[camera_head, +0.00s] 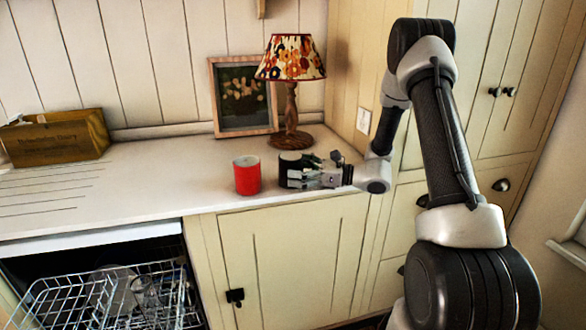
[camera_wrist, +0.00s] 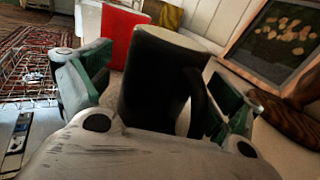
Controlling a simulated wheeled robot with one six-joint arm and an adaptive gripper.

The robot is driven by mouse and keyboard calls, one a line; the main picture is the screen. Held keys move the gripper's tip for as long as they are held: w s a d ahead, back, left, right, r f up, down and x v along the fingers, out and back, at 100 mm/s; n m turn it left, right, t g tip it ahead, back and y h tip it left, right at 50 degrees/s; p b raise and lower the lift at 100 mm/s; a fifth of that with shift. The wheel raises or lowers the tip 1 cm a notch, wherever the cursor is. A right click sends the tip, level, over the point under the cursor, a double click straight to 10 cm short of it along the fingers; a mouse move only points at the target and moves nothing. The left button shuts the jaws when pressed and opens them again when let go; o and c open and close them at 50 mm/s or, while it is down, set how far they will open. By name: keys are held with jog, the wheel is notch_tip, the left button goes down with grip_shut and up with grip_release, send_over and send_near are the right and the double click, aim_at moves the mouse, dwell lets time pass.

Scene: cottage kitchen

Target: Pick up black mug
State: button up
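The black mug (camera_head: 291,160) stands upright on the white countertop, in front of the lamp. In the wrist view the mug (camera_wrist: 156,75) fills the middle, with its handle toward the right finger. My gripper (camera_head: 294,172) reaches in from the right at counter height. In the wrist view my gripper (camera_wrist: 152,88) is open, with one green-padded finger on each side of the mug. A gap shows between the left finger and the mug; contact at the handle side is unclear. In the head view the fingers hide the mug's lower part.
A red mug or can (camera_head: 247,175) stands just left of the black mug. A lamp (camera_head: 290,110) and a framed picture (camera_head: 243,97) stand behind. A wooden box (camera_head: 55,138) is at the far left. An open dishwasher rack (camera_head: 100,300) lies below; the counter's middle is clear.

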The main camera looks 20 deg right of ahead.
jog(key=c, duration=1.2)
jog(key=shift+r, duration=0.4)
jog(key=r, duration=0.9)
jog(key=shift+s, duration=0.4)
jog(key=s+r, duration=0.1)
jog(key=s, duration=0.4)
jog(key=s+r, duration=0.2)
jog(key=s, duration=0.3)
jog(key=s+r, duration=0.2)
jog(key=s, duration=0.3)
jog(key=shift+s+r, duration=0.1)
jog(key=shift+s, duration=0.05)
jog(key=shift+n, duration=3.5)
